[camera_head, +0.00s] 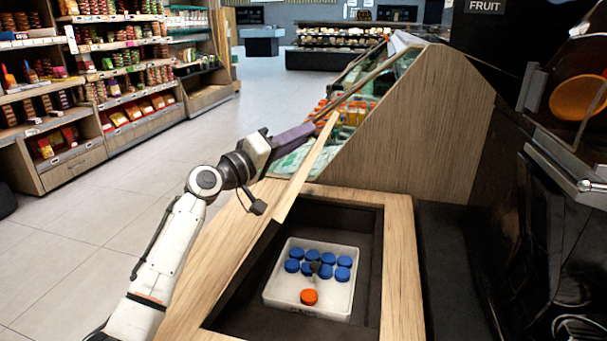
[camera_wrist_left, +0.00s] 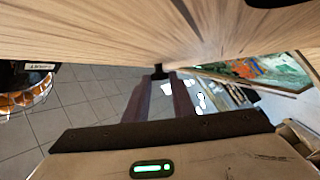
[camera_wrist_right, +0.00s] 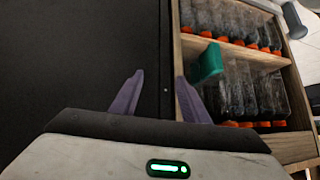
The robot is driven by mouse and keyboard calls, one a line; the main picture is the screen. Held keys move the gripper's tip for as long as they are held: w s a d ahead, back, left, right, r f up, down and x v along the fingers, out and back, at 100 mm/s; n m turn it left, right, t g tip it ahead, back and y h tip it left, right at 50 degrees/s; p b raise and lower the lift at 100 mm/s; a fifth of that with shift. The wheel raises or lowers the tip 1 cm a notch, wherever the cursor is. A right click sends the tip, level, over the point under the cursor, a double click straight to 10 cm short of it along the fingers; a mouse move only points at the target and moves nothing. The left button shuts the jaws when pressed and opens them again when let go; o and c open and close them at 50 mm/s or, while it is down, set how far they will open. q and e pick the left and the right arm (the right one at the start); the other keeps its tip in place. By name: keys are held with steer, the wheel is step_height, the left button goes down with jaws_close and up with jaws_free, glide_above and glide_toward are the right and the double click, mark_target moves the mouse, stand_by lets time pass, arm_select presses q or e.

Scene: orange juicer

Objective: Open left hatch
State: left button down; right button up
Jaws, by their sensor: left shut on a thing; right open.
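The left hatch (camera_head: 308,165) is a wooden lid, raised and seen nearly edge-on in the head view. Below it, the open compartment (camera_head: 370,260) shows dark inner walls. My left gripper (camera_head: 309,131) is at the lid's upper part. In the left wrist view, its purple fingers (camera_wrist_left: 160,76) close around a small dark handle (camera_wrist_left: 158,70) by the wooden surface. My right gripper (camera_wrist_right: 160,85) is open, with nothing seen between its fingers. It is not in the head view.
A wooden slanted display side (camera_head: 430,130) and the dark juicer (camera_head: 560,190) stand to the right. Bottles with orange caps (camera_wrist_right: 235,90) fill a shelf beside my right gripper, near a green piece (camera_wrist_right: 207,63).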

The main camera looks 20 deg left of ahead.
arm_select(q)
steer(key=s+a+r+n+t+y+b, duration=0.1)
steer(key=a+n+t+b, duration=0.3)
steer(key=a, duration=1.2)
steer(key=shift+a+r+n+y+b, duration=0.25)
steer(key=shift+n+y+b, duration=0.15)
steer(key=shift+n+b, duration=1.9)
arm_select(e)
steer(key=w+a+f+g+y, duration=0.1)
steer(key=a+f, duration=0.2)
steer(key=f, duration=0.1)
steer(key=shift+w+a+f+n, duration=0.25)
steer(key=shift+w+a+n, duration=0.05)
steer(key=shift+w+a, duration=0.1)
arm_select(q)
steer(key=shift+s, duration=0.1)
arm_select(e)
steer(key=shift+d, duration=0.1)
arm_select(q)
steer(key=c, duration=1.5)
jaws_free()
steer(key=shift+f, duration=0.1)
steer(key=shift+c, duration=0.2)
steer(key=shift+f, duration=0.1)
